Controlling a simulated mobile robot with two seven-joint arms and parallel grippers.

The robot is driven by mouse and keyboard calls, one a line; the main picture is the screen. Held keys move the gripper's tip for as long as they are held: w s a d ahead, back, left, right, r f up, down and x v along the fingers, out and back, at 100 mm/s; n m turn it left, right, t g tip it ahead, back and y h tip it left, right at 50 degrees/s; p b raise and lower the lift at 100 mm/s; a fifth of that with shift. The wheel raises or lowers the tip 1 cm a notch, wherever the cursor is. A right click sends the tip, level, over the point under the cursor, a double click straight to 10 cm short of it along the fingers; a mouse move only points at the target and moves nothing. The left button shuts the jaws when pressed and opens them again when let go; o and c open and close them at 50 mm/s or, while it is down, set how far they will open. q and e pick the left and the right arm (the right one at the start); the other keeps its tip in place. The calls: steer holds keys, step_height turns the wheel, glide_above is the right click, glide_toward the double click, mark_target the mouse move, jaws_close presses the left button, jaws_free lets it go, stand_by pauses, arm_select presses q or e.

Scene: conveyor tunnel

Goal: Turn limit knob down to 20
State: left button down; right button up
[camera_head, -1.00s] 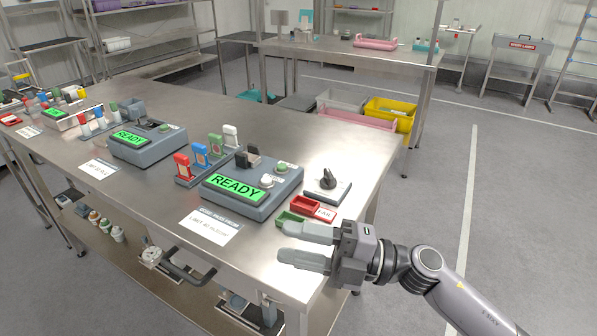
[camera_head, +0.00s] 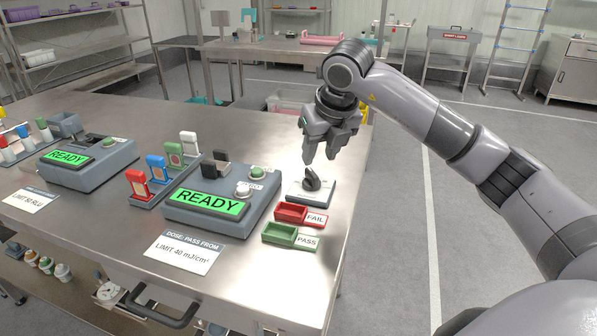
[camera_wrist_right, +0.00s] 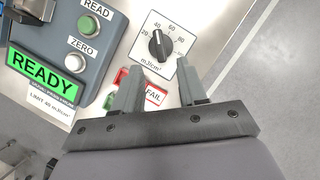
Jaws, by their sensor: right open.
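The limit knob (camera_head: 312,180) is a black pointer knob on a white square plate (camera_head: 323,192) near the table's right end. In the right wrist view the knob (camera_wrist_right: 160,45) has a scale marked 20, 40, 60 and 80 in mJ/cm²; its white mark appears to point near 40. My right gripper (camera_head: 321,157) is open, pointing down just above the knob and apart from it. In the wrist view the open fingers (camera_wrist_right: 159,75) flank the near side of the plate. My left gripper is in neither view.
Left of the knob is a grey meter (camera_head: 222,199) reading READY, with two buttons. A red FAIL tray (camera_head: 290,213) and green PASS tray (camera_head: 279,233) lie in front. A LIMIT 40 mJ/cm² card (camera_head: 184,253) lies near the front edge. The table ends just right of the knob.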

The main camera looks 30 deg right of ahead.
mark_target(313, 174)
steer(key=x, duration=0.7)
steer(key=shift+s, duration=0.1)
jaws_close()
